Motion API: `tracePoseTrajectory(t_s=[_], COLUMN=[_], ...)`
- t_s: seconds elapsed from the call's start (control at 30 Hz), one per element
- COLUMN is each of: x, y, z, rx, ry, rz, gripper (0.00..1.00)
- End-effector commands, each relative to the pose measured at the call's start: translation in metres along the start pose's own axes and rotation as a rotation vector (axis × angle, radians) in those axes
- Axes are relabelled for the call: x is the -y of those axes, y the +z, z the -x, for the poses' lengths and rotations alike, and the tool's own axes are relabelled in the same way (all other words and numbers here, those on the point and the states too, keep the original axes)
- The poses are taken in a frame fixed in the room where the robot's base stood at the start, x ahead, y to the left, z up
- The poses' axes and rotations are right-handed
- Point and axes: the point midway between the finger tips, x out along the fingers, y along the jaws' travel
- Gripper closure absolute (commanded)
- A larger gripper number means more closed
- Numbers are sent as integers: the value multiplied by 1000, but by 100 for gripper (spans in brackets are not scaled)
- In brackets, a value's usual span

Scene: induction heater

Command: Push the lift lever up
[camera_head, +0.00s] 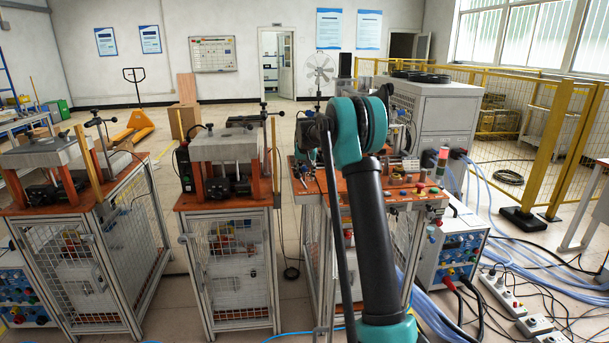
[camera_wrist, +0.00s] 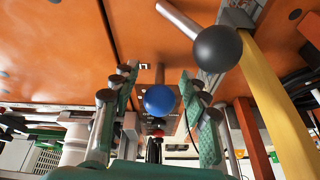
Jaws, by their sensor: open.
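In the wrist view, my gripper (camera_wrist: 157,82) is open, with one finger on each side and nothing held. A blue ball knob (camera_wrist: 159,100) on a short rod shows between the fingers, apart from both. A larger black ball knob (camera_wrist: 217,48) on a metal rod (camera_wrist: 180,19) shows above and right of the right finger. I cannot tell for sure which of these knobs is the lift lever. In the head view, my arm crosses the middle bench and hides the fingers and both knobs.
An orange benchtop (camera_wrist: 50,45) fills the upper wrist view, and a yellow post (camera_wrist: 277,105) stands at right. Cables (camera_head: 520,215) cover the floor at right.

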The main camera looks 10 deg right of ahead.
Motion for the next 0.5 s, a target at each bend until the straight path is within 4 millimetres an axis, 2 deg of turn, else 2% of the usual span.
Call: tracePoseTrajectory(t_s=[0.17,0.5], x=[0,0], y=[0,0], z=[0,0], rx=[0,0], ry=[0,0], rz=[0,0], gripper=[55,97])
